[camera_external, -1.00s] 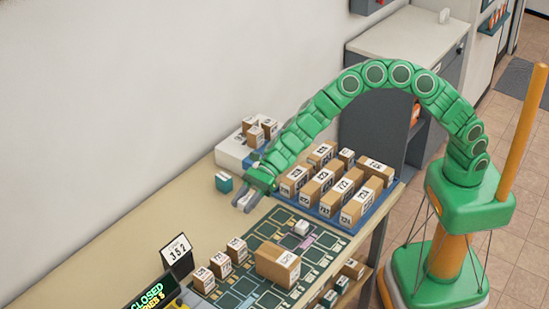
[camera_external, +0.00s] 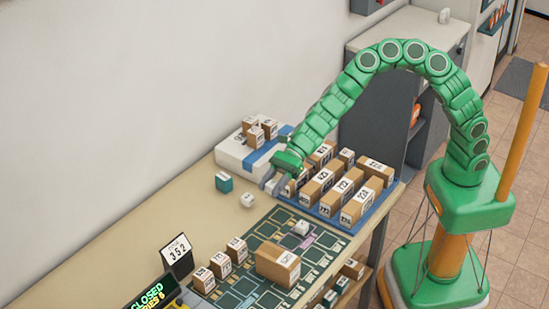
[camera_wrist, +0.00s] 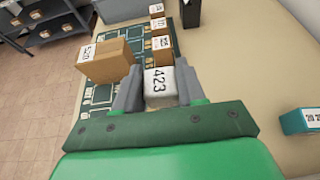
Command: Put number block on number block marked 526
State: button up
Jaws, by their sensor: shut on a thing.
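In the wrist view a white number block marked 423 (camera_wrist: 160,88) sits between the two grey fingers of my gripper (camera_wrist: 159,85), which is shut on it. In the external view my gripper (camera_external: 272,184) is above the table near the back-left corner of the tray, and the block in it is hard to make out.
A large brown box (camera_external: 277,264) and a white block (camera_external: 302,228) stand on the green board (camera_external: 238,284). A blue tray (camera_external: 340,228) holds several brown boxes. A teal block (camera_external: 223,182) stands near the wall.

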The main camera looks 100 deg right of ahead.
jog(key=w+d+v, duration=0.2)
jog(key=v, duration=1)
send_over(247, 196)
jog(key=s, duration=0.1)
notch_tip(247, 196, down, 8)
jog(key=shift+f, duration=0.2)
jog(key=shift+w+f, duration=0.5)
jog(key=shift+f, duration=1.65)
jog(key=shift+f, duration=0.1)
jog(key=o, duration=1)
